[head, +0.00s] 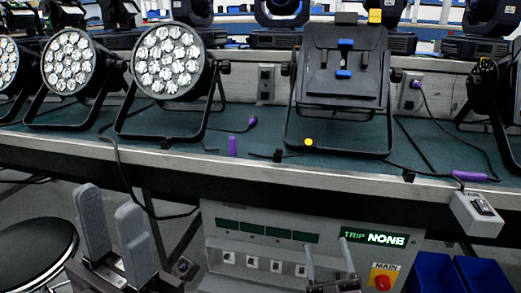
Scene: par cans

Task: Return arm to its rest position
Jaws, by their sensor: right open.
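My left gripper (109,202) is at the lower left, in front of the bench and below its front edge. Its two grey fingers stand up, apart, with nothing seen between them. My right gripper (327,246) is low in the middle, in front of the white panel under the bench. Its thin fingers are apart and empty. Neither gripper touches a lamp. Par cans with many round lenses stand on the bench: one in the middle left (168,62), one farther left (70,62). A black fixture (341,75) with blue latches faces away at the right centre.
The bench (240,174) has a green mat with loose cables and purple connectors. Below are a white panel (222,262) with a red button (382,278), a grey switch box (476,213) and blue bins (434,275). A black stool (32,252) stands at left.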

